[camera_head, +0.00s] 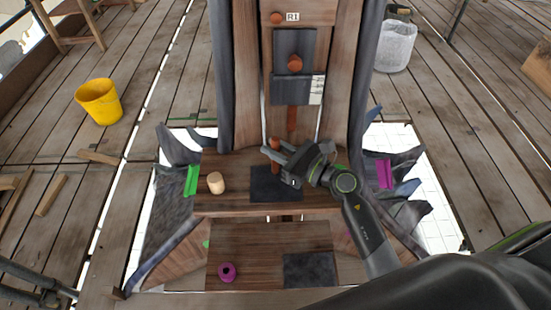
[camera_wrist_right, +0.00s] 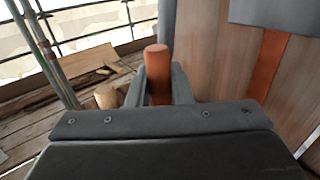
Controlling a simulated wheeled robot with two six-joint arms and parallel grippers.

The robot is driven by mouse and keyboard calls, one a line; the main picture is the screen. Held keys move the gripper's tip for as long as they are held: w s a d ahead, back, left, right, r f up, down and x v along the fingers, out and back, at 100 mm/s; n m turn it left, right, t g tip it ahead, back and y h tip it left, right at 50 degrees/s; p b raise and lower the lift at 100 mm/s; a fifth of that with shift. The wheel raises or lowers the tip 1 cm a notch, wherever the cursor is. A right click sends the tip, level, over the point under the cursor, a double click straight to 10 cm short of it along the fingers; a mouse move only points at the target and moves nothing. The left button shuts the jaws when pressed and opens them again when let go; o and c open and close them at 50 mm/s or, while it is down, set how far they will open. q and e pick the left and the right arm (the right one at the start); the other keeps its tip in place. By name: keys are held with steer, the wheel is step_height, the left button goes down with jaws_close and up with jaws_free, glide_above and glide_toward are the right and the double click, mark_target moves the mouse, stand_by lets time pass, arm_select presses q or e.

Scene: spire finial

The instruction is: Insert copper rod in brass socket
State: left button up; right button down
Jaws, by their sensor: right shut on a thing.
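The copper rod (camera_wrist_right: 158,72) stands upright between the two fingers of my right gripper (camera_wrist_right: 160,92) in the right wrist view, its rounded top above the fingertips. In the head view my right gripper (camera_head: 280,152) is shut on the rod (camera_head: 275,143), in front of the wooden spire panel and above the step. The rod's lower part is partly hidden by the fingers. I cannot clearly pick out the brass socket. An orange round knob (camera_head: 295,63) sits on the grey upper plate, and a copper strip (camera_head: 292,118) runs below the plates. My left gripper is not visible.
A pale wooden cylinder (camera_head: 215,183) stands on the upper step, left of a dark mat (camera_head: 265,190). A purple ring (camera_head: 227,272) lies on the lower step. A yellow bucket (camera_head: 99,101) stands on the planks at left. The spire panel rises close behind my gripper.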

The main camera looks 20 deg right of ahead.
steer(key=shift+f, duration=1.45)
steer(key=shift+b, duration=0.3)
steer(key=shift+f, duration=0.15)
steer(key=c, duration=1.3)
jaws_free()
